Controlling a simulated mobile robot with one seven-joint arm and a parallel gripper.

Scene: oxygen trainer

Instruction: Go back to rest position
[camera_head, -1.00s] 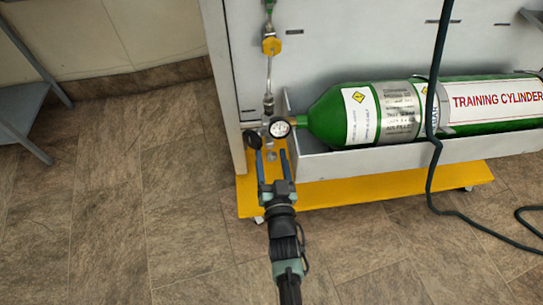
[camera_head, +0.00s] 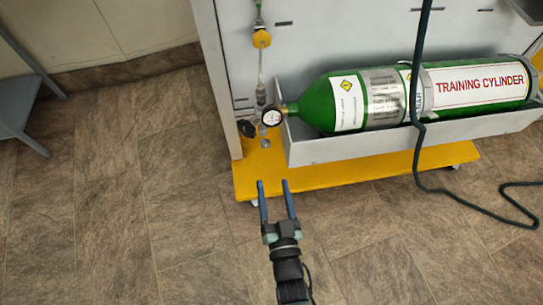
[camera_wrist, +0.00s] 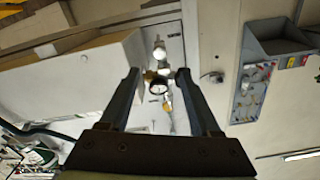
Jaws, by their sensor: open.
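My gripper (camera_head: 274,187) is open and empty, below and in front of the yellow base (camera_head: 350,178) of the trainer in the head view. A gap separates its fingertips from the pressure gauge (camera_head: 271,117) and the dark knob (camera_head: 247,128) at the green cylinder's neck. The green training cylinder (camera_head: 317,105) lies in a grey tray (camera_head: 330,150). In the wrist view, the gauge (camera_wrist: 158,86) shows between the two open fingers, apart from them.
A yellow valve fitting (camera_head: 262,39) sits on the pipe above the gauge. A dark hose (camera_head: 419,100) hangs in front of the cylinder and trails on the floor. A grey stand (camera_head: 22,85) is at the far left. The floor between is clear.

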